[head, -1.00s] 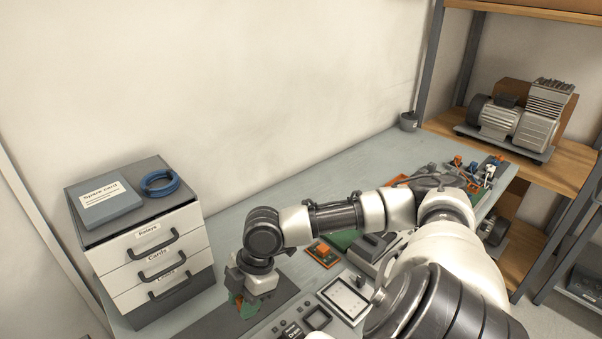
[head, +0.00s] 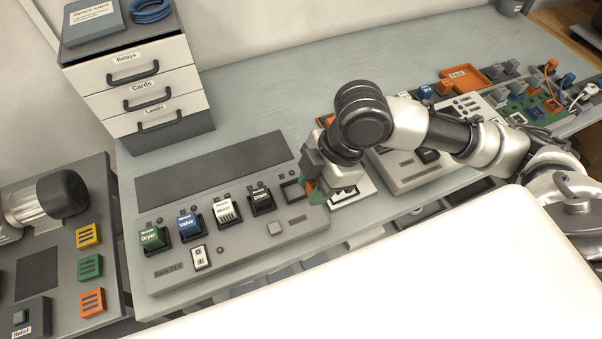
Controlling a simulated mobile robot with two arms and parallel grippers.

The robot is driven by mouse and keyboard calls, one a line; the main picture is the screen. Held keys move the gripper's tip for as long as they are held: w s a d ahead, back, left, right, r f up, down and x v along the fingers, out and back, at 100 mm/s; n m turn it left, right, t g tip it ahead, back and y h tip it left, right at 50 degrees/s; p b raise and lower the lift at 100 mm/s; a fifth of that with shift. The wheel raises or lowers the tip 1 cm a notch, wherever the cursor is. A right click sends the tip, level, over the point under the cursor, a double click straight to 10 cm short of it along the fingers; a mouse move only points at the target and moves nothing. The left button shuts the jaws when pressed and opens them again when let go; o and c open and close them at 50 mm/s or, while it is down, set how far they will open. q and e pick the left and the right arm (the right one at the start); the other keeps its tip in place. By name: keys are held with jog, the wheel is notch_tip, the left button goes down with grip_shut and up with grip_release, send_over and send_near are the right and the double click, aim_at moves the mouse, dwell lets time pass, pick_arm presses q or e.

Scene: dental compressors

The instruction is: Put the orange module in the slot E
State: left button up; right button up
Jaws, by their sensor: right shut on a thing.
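My right gripper (head: 317,190) comes in from the right and is shut on a small piece with orange and green on it, which I take as the orange module (head: 310,187). Most of it is hidden by the jaws. It is over the right end of the grey rack panel (head: 180,273). An empty square socket (head: 292,191) is just left of the gripper; no letter E is readable there. Left of it sit the black Drain (head: 261,199), white Motor (head: 225,211), blue Valve (head: 189,224) and green Dryer (head: 152,236) modules. My left gripper is out of view.
A drawer cabinet (head: 140,85) stands at the back left. A side table holds yellow, green and orange blocks (head: 91,303). A grey device (head: 410,165), an orange tray (head: 462,77) and a green board (head: 527,105) lie to the right.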

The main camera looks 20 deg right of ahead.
send_near(285, 195)
jog(key=shift+a+f+p, duration=0.3)
jog(key=shift+a+f, duration=0.55)
jog(key=shift+f, duration=0.05)
jog(key=shift+w+a+f, duration=0.1)
jog(key=shift+w+f, duration=0.15)
jog(key=shift+f, duration=0.15)
notch_tip(285, 195, down, 3)
jog(key=shift+f, duration=0.15)
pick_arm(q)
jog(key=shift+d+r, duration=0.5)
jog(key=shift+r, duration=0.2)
pick_arm(e)
jog(key=shift+f, duration=0.15)
jog(key=shift+f, duration=0.1)
jog(key=o, duration=0.9)
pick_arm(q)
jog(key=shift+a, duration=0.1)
pick_arm(e)
jog(key=shift+o, duration=0.2)
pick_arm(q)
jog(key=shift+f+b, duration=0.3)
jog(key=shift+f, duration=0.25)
pick_arm(e)
jog(key=v, duration=1.2)
